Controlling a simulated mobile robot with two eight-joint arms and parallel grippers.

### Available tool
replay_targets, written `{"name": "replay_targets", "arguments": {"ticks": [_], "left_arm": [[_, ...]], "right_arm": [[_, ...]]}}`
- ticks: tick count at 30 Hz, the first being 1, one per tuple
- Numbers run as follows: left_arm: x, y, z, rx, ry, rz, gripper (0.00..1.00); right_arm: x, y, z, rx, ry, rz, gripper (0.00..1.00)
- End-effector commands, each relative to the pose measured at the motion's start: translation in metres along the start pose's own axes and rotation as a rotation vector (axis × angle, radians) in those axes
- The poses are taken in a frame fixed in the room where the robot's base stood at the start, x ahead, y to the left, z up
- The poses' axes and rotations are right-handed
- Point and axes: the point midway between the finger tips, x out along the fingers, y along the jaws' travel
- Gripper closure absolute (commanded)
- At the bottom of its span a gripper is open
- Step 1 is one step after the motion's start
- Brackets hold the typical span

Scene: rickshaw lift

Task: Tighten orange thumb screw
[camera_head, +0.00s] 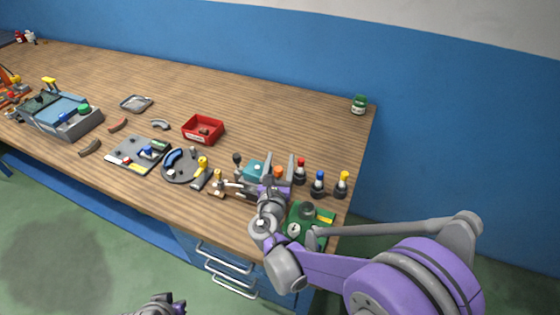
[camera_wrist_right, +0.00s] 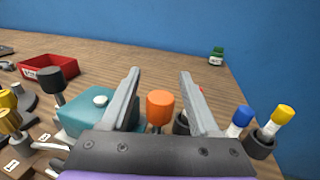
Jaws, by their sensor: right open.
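The orange thumb screw (camera_wrist_right: 160,106) has a round orange knob and stands beside a teal block (camera_wrist_right: 95,112). In the head view the orange knob (camera_head: 278,172) shows just right of the teal block (camera_head: 252,170), among my right fingers. My right gripper (camera_wrist_right: 161,75) is open. In the right wrist view the knob shows between its two fingers, untouched as far as I can tell; the screw's lower part is hidden by the gripper body. In the head view the right gripper (camera_head: 280,165) reaches over the table's front right. My left gripper (camera_head: 170,303) shows only partly at the bottom edge.
Red, blue (camera_head: 319,182) and yellow (camera_head: 343,182) capped pieces stand close right of the screw. A black knob (camera_wrist_right: 59,82) stands left of the teal block. A green board (camera_head: 312,220) lies in front. A red bin (camera_head: 203,129) stands farther left; the table behind is clear.

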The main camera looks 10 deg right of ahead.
Motion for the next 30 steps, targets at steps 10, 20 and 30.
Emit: {"name": "replay_targets", "arguments": {"ticks": [10,20,30], "left_arm": [[0.0001,0.0,0.0001,0.0,0.0,0.0,1.0],[0.0001,0.0,0.0001,0.0,0.0,0.0,1.0],[0.0049,0.0,0.0035,0.0,-0.002,0.0,1.0]], "right_arm": [[-0.0004,0.0,0.0,0.0,0.0,0.0,0.76],[-0.0005,0.0,0.0,0.0,0.0,-0.001,1.0],[-0.0008,-0.0018,-0.0009,0.0,0.0,-0.099,1.0]]}}
